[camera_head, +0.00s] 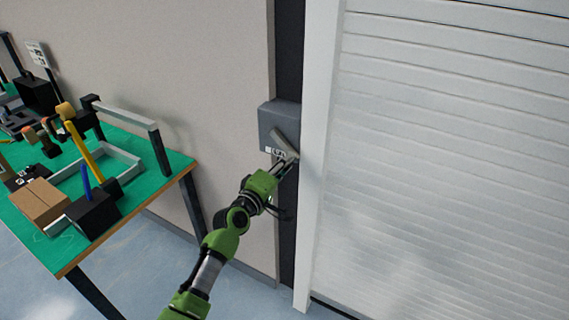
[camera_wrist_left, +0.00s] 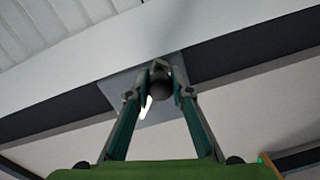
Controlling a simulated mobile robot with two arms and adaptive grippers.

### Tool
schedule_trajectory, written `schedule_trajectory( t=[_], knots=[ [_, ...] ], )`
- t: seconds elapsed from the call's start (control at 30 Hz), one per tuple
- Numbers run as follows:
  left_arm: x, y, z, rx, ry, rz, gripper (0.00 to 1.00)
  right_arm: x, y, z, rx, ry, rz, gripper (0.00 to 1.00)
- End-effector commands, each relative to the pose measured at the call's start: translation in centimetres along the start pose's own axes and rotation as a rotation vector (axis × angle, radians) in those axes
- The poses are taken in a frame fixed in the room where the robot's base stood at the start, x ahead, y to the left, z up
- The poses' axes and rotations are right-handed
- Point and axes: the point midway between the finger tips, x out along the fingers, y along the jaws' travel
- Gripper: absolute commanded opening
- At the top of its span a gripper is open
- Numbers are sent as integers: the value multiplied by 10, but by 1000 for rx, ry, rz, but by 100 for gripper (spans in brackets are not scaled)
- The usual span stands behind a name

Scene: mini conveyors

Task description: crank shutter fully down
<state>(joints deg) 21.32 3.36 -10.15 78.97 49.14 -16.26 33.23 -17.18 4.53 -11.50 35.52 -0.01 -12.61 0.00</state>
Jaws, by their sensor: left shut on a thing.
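The white slatted shutter (camera_head: 450,150) fills the right of the head view. A grey crank box (camera_head: 277,116) is mounted on the dark post left of the shutter frame. A grey crank arm (camera_head: 284,144) sits on its front, slanting down to the right. My left gripper (camera_head: 287,163) is at the lower end of the crank. In the left wrist view, the fingers (camera_wrist_left: 159,88) are shut around a dark round knob (camera_wrist_left: 159,83). My right gripper is not in view.
A green-topped workbench (camera_head: 175,162) stands at the left with a cardboard box (camera_head: 40,202), a black holder (camera_head: 92,213) and several tools. A white frame post (camera_head: 317,150) stands between the crank box and the shutter. The floor between bench and wall is clear.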

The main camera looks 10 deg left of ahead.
Motion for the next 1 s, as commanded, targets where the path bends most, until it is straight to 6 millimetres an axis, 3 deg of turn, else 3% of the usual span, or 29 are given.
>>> schedule_trajectory(
  t=[0.37,0.4,0.47,0.83,1.0],
  knots=[
    [0,1,1,-6,-1,1,0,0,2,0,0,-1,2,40],
    [0,1,1,-6,-1,1,23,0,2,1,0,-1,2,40],
    [0,1,1,-5,-1,1,38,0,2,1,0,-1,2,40],
    [-1,0,0,-4,0,1,38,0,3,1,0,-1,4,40],
    [-16,0,0,-5,1,1,38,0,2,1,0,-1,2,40]
  ],
)
